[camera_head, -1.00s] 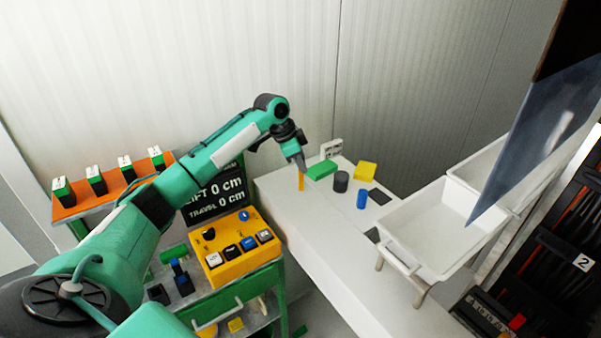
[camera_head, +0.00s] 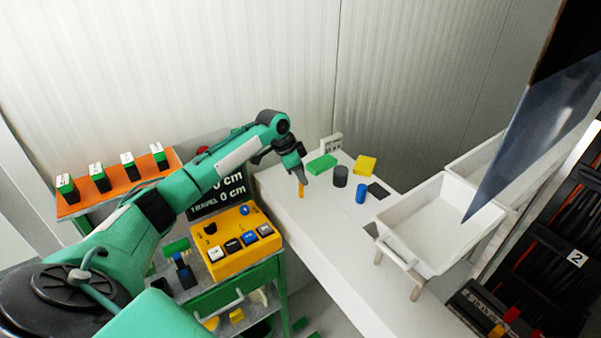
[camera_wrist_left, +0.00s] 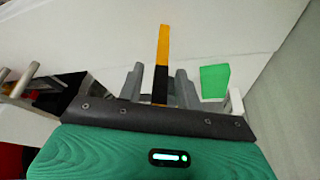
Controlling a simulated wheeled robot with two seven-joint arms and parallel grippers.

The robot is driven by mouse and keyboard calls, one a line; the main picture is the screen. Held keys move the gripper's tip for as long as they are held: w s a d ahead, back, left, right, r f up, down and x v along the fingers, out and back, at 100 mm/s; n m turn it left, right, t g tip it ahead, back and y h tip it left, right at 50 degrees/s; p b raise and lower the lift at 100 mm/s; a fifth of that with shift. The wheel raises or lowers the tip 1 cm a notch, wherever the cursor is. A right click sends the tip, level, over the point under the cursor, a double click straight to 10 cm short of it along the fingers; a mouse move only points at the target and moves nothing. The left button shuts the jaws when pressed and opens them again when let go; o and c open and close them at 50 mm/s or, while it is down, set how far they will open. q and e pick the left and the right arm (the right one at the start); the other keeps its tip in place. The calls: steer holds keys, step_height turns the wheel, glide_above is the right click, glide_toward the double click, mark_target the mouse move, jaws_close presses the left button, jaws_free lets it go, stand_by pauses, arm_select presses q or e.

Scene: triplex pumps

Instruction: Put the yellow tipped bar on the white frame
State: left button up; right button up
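My left gripper (camera_head: 301,179) is over the left part of the white worktop (camera_head: 305,215), pointing down. It is shut on the yellow tipped bar (camera_head: 301,190), whose yellow end sticks out below the fingers. In the left wrist view the bar (camera_wrist_left: 162,55) runs between the two grey fingers, yellow at the far end and black nearer the palm. A small white upright piece with openings (camera_head: 332,143) stands at the back of the worktop; I cannot tell for sure that it is the white frame. My right gripper is not in view.
A green block (camera_head: 322,163), a dark cylinder (camera_head: 340,176), a blue cylinder (camera_head: 361,193) and a yellow block (camera_head: 366,163) stand right of the gripper. A white basin (camera_head: 408,213) is further right. A yellow button box (camera_head: 237,242) is at front left. The worktop's front part is clear.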

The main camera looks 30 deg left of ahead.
arm_select(q)
steer(key=b+v, duration=0.3)
steer(key=v, duration=0.9)
steer(key=shift+b, duration=0.4)
